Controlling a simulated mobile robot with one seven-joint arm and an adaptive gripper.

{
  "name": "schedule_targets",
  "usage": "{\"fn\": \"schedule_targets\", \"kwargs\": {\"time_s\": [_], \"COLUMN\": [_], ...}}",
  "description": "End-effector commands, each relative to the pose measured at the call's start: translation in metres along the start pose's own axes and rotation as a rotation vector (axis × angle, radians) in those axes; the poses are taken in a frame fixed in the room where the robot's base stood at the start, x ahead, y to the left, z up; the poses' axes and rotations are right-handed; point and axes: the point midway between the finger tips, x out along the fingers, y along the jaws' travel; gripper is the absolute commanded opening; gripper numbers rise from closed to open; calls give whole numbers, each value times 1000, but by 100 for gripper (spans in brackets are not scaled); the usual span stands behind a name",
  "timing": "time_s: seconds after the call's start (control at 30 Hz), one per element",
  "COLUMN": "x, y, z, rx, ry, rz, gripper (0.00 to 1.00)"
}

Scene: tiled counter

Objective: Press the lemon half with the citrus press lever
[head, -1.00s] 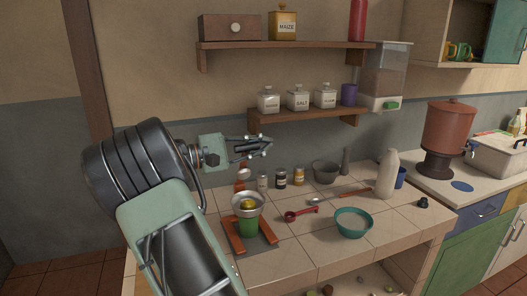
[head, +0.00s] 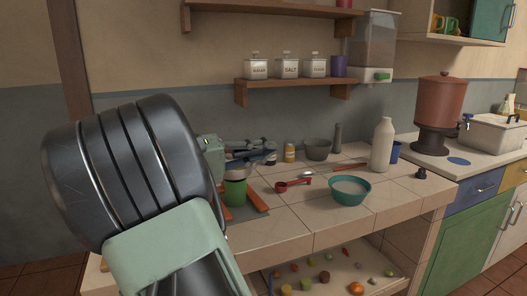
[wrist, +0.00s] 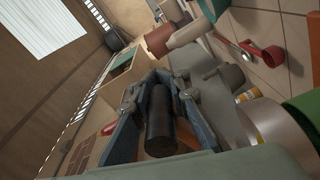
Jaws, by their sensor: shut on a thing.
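The citrus press has a silver bowl (head: 236,174) above a green cup (head: 235,192), with orange-brown base pieces (head: 256,200) beside the cup. My gripper (head: 268,154) is just above and to the right of the bowl, with my arm covering the press's left side. In the wrist view my gripper (wrist: 160,95) is shut on a black cylinder (wrist: 160,122), which looks like the press lever's handle. The rest of the lever is not clear. The lemon half is hidden in both present views. The green cup also shows at the wrist view's right edge (wrist: 303,113).
A red scoop (head: 292,185), teal bowl (head: 350,191), white bottle (head: 382,146) and grey mortar (head: 318,149) stand to the right. A small jar (head: 290,152) is behind my gripper. Bare tiles (head: 300,215) lie in front, and a low shelf (head: 286,92) hangs behind.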

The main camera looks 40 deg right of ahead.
Motion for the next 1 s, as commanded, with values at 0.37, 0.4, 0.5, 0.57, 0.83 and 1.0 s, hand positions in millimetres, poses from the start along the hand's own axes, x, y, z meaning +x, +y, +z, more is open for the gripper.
{"fn": "schedule_targets", "kwargs": {"time_s": [0.37, 0.4, 0.5, 0.57, 0.83, 1.0], "x": [0, 0, 0, 0, -1, -1], "y": [-22, -23, -24, -24, -24, -24], "z": [11, 11, 12, 12, 12, 12], "rx": [24, 24, 23, 22, 20, 20], "ry": [4, 4, 4, 5, 5, 4], "rz": [-2, -2, -2, -2, -2, -2], "gripper": [0, 0, 0, 0, 0, 24]}}
